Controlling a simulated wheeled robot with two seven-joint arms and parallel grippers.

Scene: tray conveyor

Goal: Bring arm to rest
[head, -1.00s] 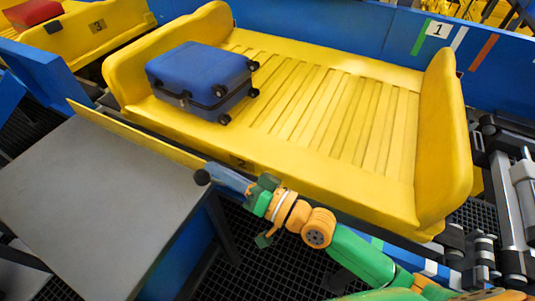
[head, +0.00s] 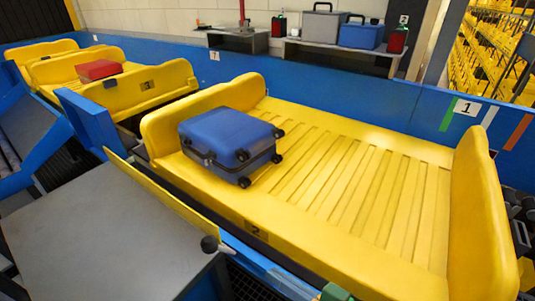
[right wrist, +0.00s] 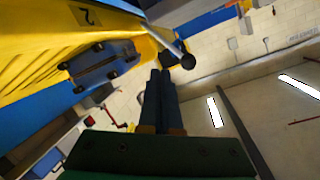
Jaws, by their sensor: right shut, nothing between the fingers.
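My right gripper (right wrist: 159,78) shows in the right wrist view with its two dark fingers together and nothing between them. In the head view only a small green part of my right arm (head: 335,293) shows at the bottom edge. It is in front of the yellow tray (head: 330,262) marked 2, apart from the blue suitcase (head: 228,135). The suitcase lies on the left part of that tray and also shows, seen askew, in the right wrist view (right wrist: 105,62). My left gripper is not in view.
A black-knobbed lever (head: 210,244) stands by the grey table (head: 100,235); its knob is near my fingertips in the right wrist view. A red case (head: 98,69) lies on another yellow tray. Cases and canisters stand on a back shelf (head: 340,47).

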